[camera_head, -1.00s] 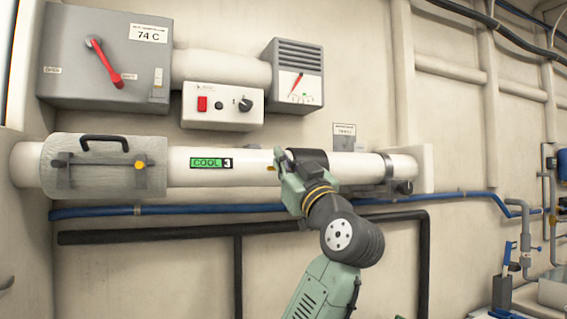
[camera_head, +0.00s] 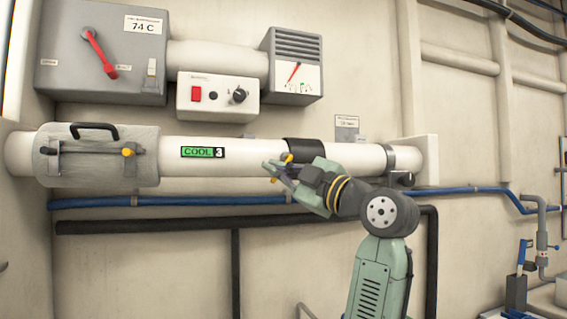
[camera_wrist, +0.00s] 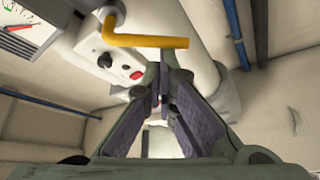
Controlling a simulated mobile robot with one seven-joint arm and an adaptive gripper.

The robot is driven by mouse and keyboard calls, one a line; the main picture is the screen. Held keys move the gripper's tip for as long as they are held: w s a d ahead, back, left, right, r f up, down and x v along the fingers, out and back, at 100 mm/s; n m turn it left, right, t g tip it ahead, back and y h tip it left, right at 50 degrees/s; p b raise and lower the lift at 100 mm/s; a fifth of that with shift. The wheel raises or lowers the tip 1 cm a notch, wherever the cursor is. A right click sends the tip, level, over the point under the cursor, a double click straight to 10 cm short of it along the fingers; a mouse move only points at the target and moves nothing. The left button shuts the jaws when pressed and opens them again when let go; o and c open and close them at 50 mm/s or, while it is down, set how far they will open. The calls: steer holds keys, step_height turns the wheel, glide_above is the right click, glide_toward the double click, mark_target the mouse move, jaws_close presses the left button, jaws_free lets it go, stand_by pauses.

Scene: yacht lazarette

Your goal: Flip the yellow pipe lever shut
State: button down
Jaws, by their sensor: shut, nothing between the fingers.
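The yellow lever (camera_wrist: 148,41) is a bent bar in the wrist view, with its long arm running across just above my fingertips. In the head view only small yellow bits of it (camera_head: 287,157) show beside my fingers, at the black band (camera_head: 308,150) on the white pipe (camera_head: 255,150). My gripper (camera_head: 270,168) is in front of the pipe's lower side, fingers pointing left. In the wrist view my gripper (camera_wrist: 161,80) is shut with nothing held. Its fingertips are close to the lever; I cannot tell whether they touch it.
A green "COOL 3" label (camera_head: 203,152) is on the pipe, left of my gripper. A wrapped section with a black handle (camera_head: 95,128) is further left. Grey boxes (camera_head: 100,55) and a switch panel (camera_head: 218,97) are above. A blue pipe (camera_head: 180,201) and black pipe (camera_head: 150,225) run below.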

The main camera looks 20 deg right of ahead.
steer(key=shift+d+f+n, duration=0.5)
steer(key=shift+d+f, duration=0.15)
steer(key=shift+f, duration=0.05)
steer(key=shift+d+f, duration=0.1)
steer(key=shift+d, duration=0.05)
stand_by(0.4)
